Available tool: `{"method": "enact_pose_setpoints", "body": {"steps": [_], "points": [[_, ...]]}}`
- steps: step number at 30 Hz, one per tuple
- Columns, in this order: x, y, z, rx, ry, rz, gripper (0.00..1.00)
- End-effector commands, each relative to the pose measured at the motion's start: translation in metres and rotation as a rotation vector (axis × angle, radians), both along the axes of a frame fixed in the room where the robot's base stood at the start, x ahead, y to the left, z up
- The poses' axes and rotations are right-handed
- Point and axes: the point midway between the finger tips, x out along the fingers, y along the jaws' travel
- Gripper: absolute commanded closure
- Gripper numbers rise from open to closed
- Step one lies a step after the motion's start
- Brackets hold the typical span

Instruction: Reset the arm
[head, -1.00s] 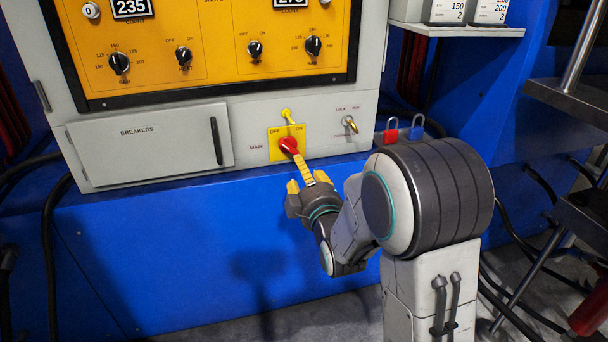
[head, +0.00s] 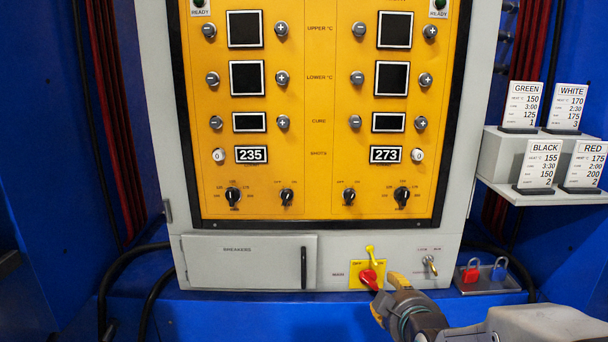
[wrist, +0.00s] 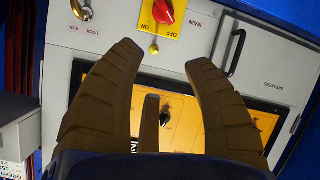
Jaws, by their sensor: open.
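My gripper (head: 385,292) is at the lower part of the panel in the head view, just right of the red main switch knob (head: 370,279). In the wrist view my gripper (wrist: 163,58) has its fingers spread wide, with nothing between them. The red knob (wrist: 164,12) on its yellow plate (wrist: 152,32) shows beyond the fingertips, apart from them. Part of my arm is cut off at the head view's lower right edge.
The yellow control panel (head: 318,180) has dark temperature displays and counters reading 235 and 273. A breaker door (head: 250,262) is shut at left. A key switch (head: 430,265), red and blue padlocks (head: 471,272) and a shelf of cards (head: 540,190) are at right.

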Motion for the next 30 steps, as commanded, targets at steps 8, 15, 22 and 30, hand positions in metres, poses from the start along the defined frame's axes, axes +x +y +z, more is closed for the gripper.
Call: {"method": "enact_pose_setpoints", "body": {"steps": [8, 15, 22, 30], "points": [[-0.056, 0.001, 0.079, 0.123, 0.218, -0.072, 0.54], [-0.115, 0.001, 0.132, 0.216, 0.41, -0.157, 0.54], [-0.178, 0.001, 0.183, 0.289, 0.587, -0.254, 0.54], [-0.238, 0.001, 0.225, 0.342, 0.744, -0.354, 0.54]]}}
